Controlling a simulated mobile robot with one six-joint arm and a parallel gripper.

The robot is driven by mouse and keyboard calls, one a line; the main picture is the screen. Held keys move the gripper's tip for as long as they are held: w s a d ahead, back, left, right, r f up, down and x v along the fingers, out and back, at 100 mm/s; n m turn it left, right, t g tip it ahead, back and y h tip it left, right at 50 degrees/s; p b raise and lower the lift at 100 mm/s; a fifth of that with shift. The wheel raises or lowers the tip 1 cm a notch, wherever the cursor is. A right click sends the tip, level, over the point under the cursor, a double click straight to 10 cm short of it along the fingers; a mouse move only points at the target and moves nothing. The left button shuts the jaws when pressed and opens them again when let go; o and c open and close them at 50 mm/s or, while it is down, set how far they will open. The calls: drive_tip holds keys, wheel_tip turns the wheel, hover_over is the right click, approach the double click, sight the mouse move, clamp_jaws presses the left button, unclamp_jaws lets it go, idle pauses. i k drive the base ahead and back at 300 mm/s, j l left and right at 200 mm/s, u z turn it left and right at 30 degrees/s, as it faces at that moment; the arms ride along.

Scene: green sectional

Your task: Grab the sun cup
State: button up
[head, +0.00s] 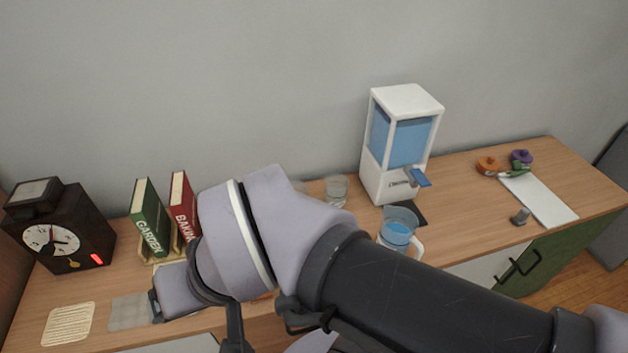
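No cup with a clear sun mark can be made out. A clear mug with blue contents and a pale handle (397,228) stands on the wooden counter in front of the white dispenser, partly behind my arm. A clear glass (336,190) stands left of the dispenser, and a second glass (299,186) beside it is mostly hidden by my arm. My arm crosses the lower middle of the head view. I cannot make out the fingertips of my gripper or anything held in them.
A white and blue dispenser (402,140) stands at the back of the counter (465,215). Left are a dark clock (60,228), a green book (150,220) and a red book (183,207). Right are a white board (540,200), a small grey object (521,216) and orange and purple items.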

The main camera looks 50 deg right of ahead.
sight(336, 184)
drive_tip(key=z, duration=1.7)
drive_tip(key=l+u, duration=0.25)
drive_tip(key=u, duration=0.2)
drive_tip(key=i+l+u, duration=0.1)
drive_tip(key=l+u, duration=0.2)
drive_tip(key=u, duration=0.15)
drive_tip(key=l+u, duration=0.25)
drive_tip(key=u, duration=0.2)
